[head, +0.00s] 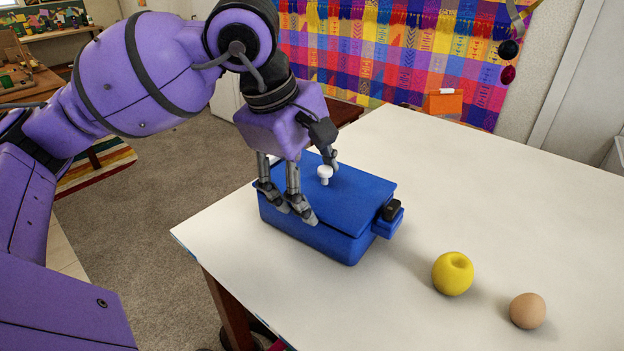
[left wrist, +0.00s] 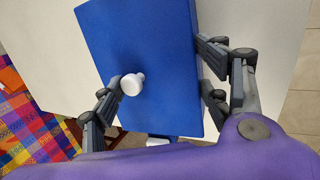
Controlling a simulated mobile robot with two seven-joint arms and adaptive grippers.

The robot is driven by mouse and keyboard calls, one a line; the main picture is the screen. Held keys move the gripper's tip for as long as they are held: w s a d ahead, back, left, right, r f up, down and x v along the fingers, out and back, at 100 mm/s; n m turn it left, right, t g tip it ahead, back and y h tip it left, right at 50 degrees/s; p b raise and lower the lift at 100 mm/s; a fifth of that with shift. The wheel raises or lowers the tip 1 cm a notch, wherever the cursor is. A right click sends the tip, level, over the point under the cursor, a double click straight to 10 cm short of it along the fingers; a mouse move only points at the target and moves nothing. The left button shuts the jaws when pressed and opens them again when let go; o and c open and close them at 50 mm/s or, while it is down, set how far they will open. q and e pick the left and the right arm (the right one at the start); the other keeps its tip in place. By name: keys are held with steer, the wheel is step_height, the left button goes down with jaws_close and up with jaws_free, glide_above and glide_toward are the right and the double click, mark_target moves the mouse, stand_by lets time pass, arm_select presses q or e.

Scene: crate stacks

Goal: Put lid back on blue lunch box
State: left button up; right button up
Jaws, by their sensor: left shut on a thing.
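The blue lunch box (head: 325,242) stands upright on the white table, with a blue latch block (head: 388,226) and black catch on its right side. Its flat blue lid (head: 350,200), with a white knob (head: 324,174), lies over the box top; I cannot tell whether it is fully seated. In the left wrist view the lid (left wrist: 150,45) lies between the fingers (left wrist: 155,88), with the knob (left wrist: 132,84) near the left finger. My right gripper is not in view.
A yellow apple-like fruit (head: 453,273) and a brown egg (head: 527,311) lie on the white table (head: 500,190), right of the box. An orange box (head: 443,103) stands behind the table's far edge. The table's right and back areas are clear.

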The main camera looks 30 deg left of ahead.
arm_select(q)
steer(key=shift+w+f, duration=0.2)
steer(key=shift+f, duration=0.05)
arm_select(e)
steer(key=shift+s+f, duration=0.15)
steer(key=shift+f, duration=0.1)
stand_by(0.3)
arm_select(q)
steer(key=o, duration=1.3)
steer(key=shift+o, duration=1.3)
steer(key=shift+r, duration=0.1)
steer(key=shift+r+p, duration=2.2)
steer(key=shift+r, duration=1.3)
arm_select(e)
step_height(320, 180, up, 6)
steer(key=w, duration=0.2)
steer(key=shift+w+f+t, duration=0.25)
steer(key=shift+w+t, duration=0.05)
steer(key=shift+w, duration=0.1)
